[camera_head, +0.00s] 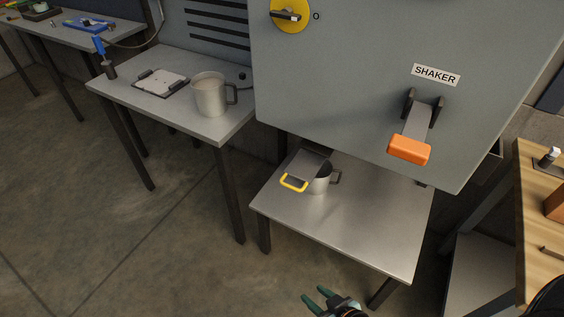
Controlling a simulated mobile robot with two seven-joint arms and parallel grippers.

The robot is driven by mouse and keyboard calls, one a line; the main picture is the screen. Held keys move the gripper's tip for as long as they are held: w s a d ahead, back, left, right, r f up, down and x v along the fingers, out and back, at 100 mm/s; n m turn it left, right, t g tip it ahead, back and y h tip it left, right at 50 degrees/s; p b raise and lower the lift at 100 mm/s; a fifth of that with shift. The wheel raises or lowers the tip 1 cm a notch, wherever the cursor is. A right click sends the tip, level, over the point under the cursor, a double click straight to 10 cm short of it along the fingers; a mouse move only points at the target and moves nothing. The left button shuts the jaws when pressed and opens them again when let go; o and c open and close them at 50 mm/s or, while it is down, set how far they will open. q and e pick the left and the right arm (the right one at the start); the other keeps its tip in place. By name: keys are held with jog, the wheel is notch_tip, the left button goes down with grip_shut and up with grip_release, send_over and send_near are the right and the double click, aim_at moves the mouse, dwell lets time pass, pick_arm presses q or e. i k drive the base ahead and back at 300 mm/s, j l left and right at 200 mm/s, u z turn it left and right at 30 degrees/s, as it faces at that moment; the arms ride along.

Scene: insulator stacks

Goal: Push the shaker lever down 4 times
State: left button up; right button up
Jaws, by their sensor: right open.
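The shaker lever has an orange handle (409,150) on a flat grey arm (419,122). It hangs from a dark bracket on the big grey panel (340,80), below the SHAKER label (436,75). The lever slopes forward and downward from the bracket. My right gripper (316,296) shows at the bottom edge with green fingertips. It is open and empty, in front of the low metal table and well below the lever, touching nothing. My left gripper is not in view.
A low metal table (350,231) under the panel holds a metal pot (321,181) beside a yellow-handled piece (293,182). A left table holds a metal mug (210,95) and a clipboard-like plate (161,82). A yellow round switch (279,12) is on the panel. A wooden table (538,215) stands right.

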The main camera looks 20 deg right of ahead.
aim_at(410, 146)
jog(key=z, duration=1.45)
